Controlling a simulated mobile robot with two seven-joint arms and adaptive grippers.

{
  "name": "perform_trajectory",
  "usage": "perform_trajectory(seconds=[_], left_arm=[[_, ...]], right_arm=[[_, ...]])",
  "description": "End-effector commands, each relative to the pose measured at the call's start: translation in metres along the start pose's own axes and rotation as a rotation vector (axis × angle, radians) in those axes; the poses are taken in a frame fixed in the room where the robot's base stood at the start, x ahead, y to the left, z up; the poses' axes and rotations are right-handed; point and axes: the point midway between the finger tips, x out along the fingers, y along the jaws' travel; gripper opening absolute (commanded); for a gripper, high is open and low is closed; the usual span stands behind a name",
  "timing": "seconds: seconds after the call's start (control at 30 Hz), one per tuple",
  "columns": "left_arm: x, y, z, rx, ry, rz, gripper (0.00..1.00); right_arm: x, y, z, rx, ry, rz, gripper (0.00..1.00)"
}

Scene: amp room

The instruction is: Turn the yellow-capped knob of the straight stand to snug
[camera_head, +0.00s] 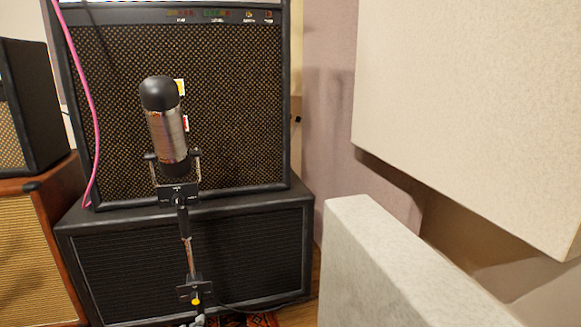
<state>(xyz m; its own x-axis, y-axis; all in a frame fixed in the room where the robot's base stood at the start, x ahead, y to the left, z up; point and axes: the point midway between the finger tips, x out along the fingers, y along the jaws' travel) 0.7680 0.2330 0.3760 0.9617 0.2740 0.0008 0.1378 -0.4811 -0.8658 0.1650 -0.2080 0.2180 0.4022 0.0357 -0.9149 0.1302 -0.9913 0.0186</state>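A microphone stand (187,251) stands upright in front of the stacked amplifiers, left of the middle. A silver microphone with a black top (166,128) sits in a mount at its upper end and tilts slightly. A small yellow-capped knob (196,301) shows low on the stand, just below a black clamp, near the bottom edge. The lower part of the stand is cut off by the frame. How tight the knob is cannot be seen. Neither of my grippers is in view.
A large amplifier (240,110) stands on a black speaker cabinet (255,262) behind the stand. More amplifiers (30,240) are at the left, with a pink cable (88,110) hanging down. Pale panels (375,270) block the right side.

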Motion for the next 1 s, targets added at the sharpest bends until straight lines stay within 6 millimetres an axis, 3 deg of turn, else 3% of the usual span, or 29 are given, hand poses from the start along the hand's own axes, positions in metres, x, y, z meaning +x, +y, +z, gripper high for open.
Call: perform_trajectory(seconds=[0.13,0.47,0.67,1.0], left_arm=[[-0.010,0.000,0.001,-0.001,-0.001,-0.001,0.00],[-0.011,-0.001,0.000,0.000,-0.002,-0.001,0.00],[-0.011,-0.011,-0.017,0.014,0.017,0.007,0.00],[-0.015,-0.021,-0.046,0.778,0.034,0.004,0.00]], right_arm=[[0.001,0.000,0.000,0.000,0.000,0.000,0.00],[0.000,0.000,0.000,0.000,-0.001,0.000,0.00],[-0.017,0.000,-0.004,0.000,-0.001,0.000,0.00],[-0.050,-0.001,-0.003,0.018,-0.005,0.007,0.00]])
